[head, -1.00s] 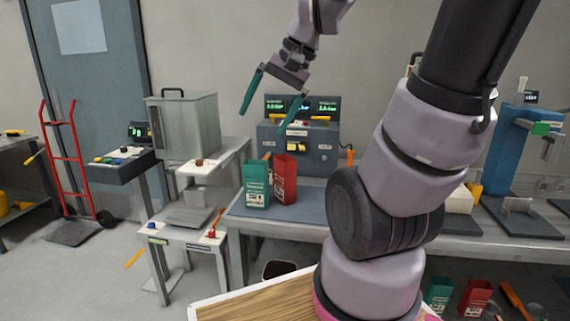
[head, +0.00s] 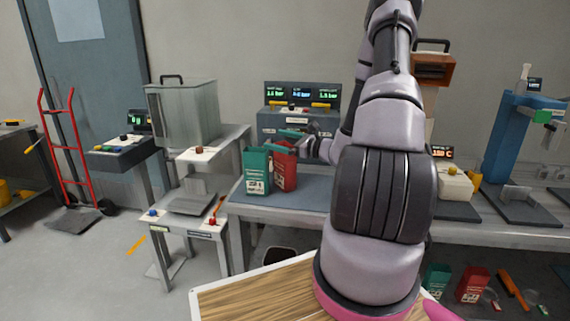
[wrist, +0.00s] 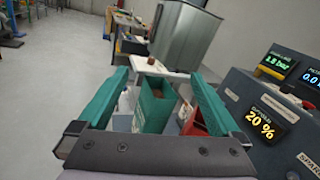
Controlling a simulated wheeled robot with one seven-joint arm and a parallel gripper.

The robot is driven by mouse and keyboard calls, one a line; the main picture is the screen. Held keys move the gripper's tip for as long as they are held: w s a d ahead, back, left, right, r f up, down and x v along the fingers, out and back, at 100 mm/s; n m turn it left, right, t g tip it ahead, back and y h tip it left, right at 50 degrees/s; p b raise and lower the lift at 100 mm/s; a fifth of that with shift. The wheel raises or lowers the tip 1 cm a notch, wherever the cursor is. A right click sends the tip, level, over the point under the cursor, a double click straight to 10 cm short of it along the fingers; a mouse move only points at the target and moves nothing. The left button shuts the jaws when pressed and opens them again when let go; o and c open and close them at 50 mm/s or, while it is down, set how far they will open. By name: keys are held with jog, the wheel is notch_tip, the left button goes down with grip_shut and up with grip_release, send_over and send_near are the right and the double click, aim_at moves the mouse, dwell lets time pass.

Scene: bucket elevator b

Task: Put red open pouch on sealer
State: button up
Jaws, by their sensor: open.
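The red open pouch (head: 289,172) stands upright on the blue-grey mat at the bench's left end, beside a green pouch (head: 256,172). My gripper (head: 276,139) is open, with its teal fingers at the height of the pouch tops, near the red one. In the wrist view the green pouch (wrist: 156,106) shows between the fingers, and the red pouch (wrist: 191,121) is partly behind the right finger. Neither is visibly gripped. A cream device (head: 453,181) with an orange temperature display stands to the right; it may be the sealer. My arm hides part of the bench before it.
A grey console (head: 272,122) with displays stands close behind the pouches. A stand with a clear bin (head: 184,120) is to the left. A blue press (head: 507,145) stands at the far right. More red and green pouches (head: 472,285) lie low at the right.

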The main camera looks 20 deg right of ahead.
aim_at(285, 167)
jog(key=d+f+m+t+h, duration=0.3)
jog(key=d+f+m+h, duration=0.4)
jog(key=d+f, duration=0.2)
jog(key=w, duration=0.3)
jog(key=w+a, duration=0.1)
jog(key=w, duration=0.3)
jog(key=w+a, duration=0.1)
jog(key=w, duration=0.3)
jog(key=shift+f, duration=0.1)
jog(key=c, duration=1)
